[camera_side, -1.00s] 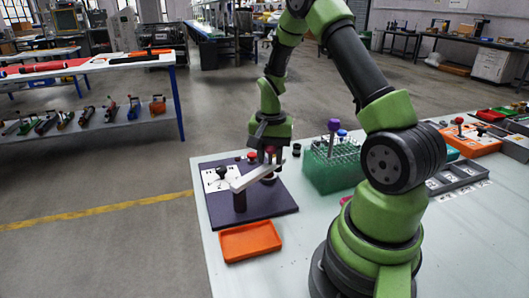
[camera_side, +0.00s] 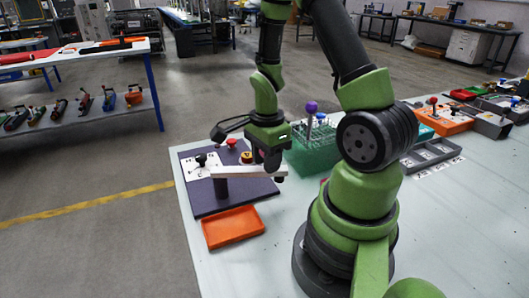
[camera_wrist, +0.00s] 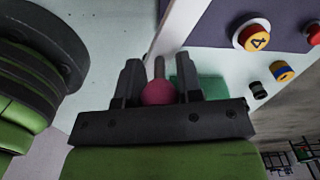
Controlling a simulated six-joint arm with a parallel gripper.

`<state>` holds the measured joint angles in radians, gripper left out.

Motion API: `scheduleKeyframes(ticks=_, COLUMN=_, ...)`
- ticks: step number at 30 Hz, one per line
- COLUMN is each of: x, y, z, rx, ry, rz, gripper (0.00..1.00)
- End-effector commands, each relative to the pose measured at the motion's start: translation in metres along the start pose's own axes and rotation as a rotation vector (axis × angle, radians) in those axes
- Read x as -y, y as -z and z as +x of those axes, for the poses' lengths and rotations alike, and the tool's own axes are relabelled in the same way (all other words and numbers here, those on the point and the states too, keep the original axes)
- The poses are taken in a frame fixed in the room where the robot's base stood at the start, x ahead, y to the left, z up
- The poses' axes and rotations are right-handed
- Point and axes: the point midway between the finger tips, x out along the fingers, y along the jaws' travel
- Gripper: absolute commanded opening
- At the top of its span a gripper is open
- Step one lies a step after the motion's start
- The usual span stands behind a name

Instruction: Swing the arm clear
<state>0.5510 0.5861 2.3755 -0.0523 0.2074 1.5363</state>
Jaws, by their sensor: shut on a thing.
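The swing arm is a light grey bar (camera_side: 241,171) on a dark post (camera_side: 221,188), standing on a dark purple board (camera_side: 233,196). Its free end points right in the side view, past the board's edge. My gripper (camera_side: 272,170) is at that free end. In the wrist view my gripper (camera_wrist: 159,84) is shut around a pink-red knob (camera_wrist: 158,92) with a thin grey stem. The pale bar also shows in the wrist view (camera_wrist: 180,28). A red button with a yellow top (camera_wrist: 257,38) sits on the board, apart from the bar in the wrist view.
An orange tray (camera_side: 233,227) lies in front of the board. A green rack (camera_side: 312,158) with a purple-knobbed item (camera_side: 311,107) stands behind my gripper. A red knob (camera_side: 232,143) and a black knob (camera_side: 201,160) are on the board. A grey compartment tray (camera_side: 430,155) is at right.

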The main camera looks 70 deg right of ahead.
Motion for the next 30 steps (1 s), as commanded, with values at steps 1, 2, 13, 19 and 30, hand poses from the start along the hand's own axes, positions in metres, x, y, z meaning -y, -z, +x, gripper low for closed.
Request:
scheduleKeyframes(ticks=1, x=-0.0025, y=-0.0015, z=-0.0006, rx=0.000, ry=0.000, rz=0.024, gripper=0.00)
scheduleKeyframes(ticks=2, x=-0.0036, y=-0.0023, z=-0.0007, rx=0.000, ry=0.000, rz=0.039, gripper=0.00)
scheduleKeyframes(ticks=13, x=-0.0106, y=-0.0081, z=-0.0006, rx=0.000, ry=0.000, rz=0.130, gripper=0.00)
scheduleKeyframes(ticks=19, x=-0.0115, y=-0.0088, z=-0.0005, rx=0.000, ry=-0.002, rz=0.134, gripper=0.00)
scheduleKeyframes(ticks=30, x=-0.0118, y=-0.0089, z=-0.0002, rx=0.000, ry=-0.004, rz=0.132, gripper=0.58)
